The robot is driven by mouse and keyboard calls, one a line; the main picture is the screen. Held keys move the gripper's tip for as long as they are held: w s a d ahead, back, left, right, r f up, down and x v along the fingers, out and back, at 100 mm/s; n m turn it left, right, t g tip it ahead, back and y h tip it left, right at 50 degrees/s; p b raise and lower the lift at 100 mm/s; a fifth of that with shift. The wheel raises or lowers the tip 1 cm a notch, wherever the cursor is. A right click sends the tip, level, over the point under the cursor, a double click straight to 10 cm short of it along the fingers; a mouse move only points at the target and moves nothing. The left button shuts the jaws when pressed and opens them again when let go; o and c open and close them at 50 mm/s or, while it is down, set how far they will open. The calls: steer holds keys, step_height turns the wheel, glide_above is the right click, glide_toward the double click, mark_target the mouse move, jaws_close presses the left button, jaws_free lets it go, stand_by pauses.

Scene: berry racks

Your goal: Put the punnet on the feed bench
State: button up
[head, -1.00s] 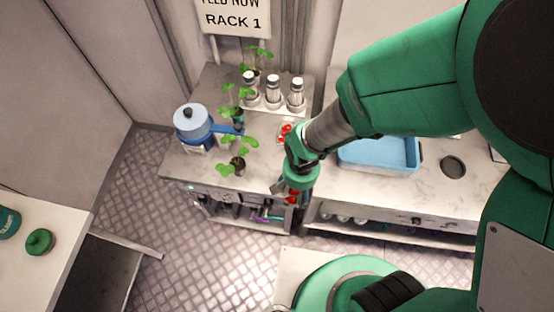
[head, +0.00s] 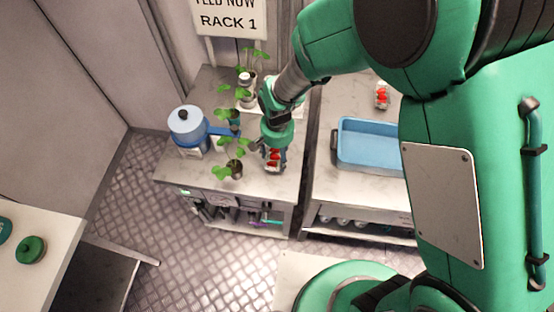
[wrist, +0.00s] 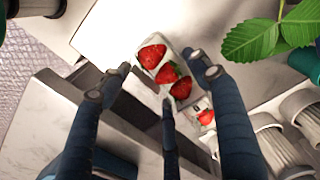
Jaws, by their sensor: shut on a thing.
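My gripper (head: 270,152) is shut on a small clear punnet (head: 273,158) of red strawberries. In the head view it is over the right front part of the left-hand bench (head: 255,188), below the sign. In the wrist view the punnet (wrist: 166,72) sits between the fingertips (wrist: 163,80), with pale bench top around it. I cannot tell whether it touches the top. Another strawberry punnet (wrist: 205,114) shows beyond the fingers in the wrist view, and the head view has one on the right-hand bench (head: 382,95).
Potted seedlings (head: 235,168) stand just left of my gripper. A blue tray (head: 372,170) is on the right-hand bench. The sign (head: 230,20) reads RACK 1.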

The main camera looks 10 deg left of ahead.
mark_target(277, 155)
steer(key=shift+w+a, duration=0.1)
steer(key=shift+w, duration=0.05)
steer(key=shift+f+b, duration=0.55)
steer(key=shift+f, duration=1.15)
steer(key=shift+f, duration=0.2)
steer(key=o, duration=1.2)
steer(key=shift+r, duration=0.1)
step_height(277, 155, up, 12)
steer(key=p, duration=0.3)
steer(key=shift+r, duration=0.1)
